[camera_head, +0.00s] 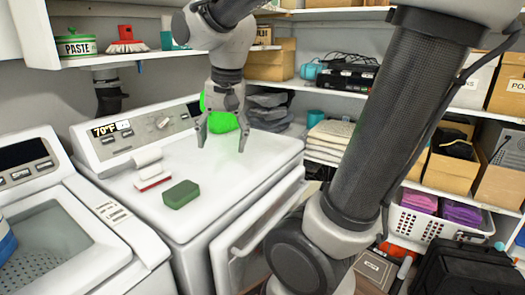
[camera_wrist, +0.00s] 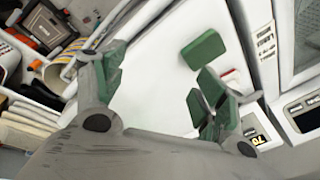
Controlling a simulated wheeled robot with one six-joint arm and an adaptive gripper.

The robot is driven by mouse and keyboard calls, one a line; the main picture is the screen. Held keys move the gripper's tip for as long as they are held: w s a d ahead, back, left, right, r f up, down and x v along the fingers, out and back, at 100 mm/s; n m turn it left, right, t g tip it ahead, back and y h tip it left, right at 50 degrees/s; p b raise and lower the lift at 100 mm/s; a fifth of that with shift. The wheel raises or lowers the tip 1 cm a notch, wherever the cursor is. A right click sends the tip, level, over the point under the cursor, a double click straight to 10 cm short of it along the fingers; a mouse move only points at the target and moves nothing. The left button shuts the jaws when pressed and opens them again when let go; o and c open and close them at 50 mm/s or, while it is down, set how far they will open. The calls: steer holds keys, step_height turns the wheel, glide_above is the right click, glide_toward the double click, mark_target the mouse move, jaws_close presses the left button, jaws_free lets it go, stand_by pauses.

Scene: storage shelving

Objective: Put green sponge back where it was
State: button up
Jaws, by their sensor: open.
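The green sponge (camera_head: 181,194) lies flat on the white top of the dryer-like machine (camera_head: 240,165), near its front left part. In the wrist view the sponge (camera_wrist: 203,50) sits beyond my fingertips and apart from them. My gripper (camera_head: 222,138) hangs over the machine top, behind and to the right of the sponge, fingers pointing down. In the wrist view my gripper (camera_wrist: 160,80) has its green-padded fingers spread with nothing between them.
A white and red item (camera_head: 152,178) lies just left of the sponge. A bright green object (camera_head: 216,103) shows behind my gripper. A upper shelf at left holds a paste tub (camera_head: 76,45) and a red brush (camera_head: 127,42). Free room lies on the machine top's right side.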

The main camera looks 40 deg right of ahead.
steer(key=s+d+f+n+t, duration=0.1)
steer(key=s+d+n, duration=0.4)
steer(key=s, duration=0.5)
steer(key=n+t, duration=0.1)
steer(key=n, duration=0.1)
steer(key=shift+d+n, duration=0.3)
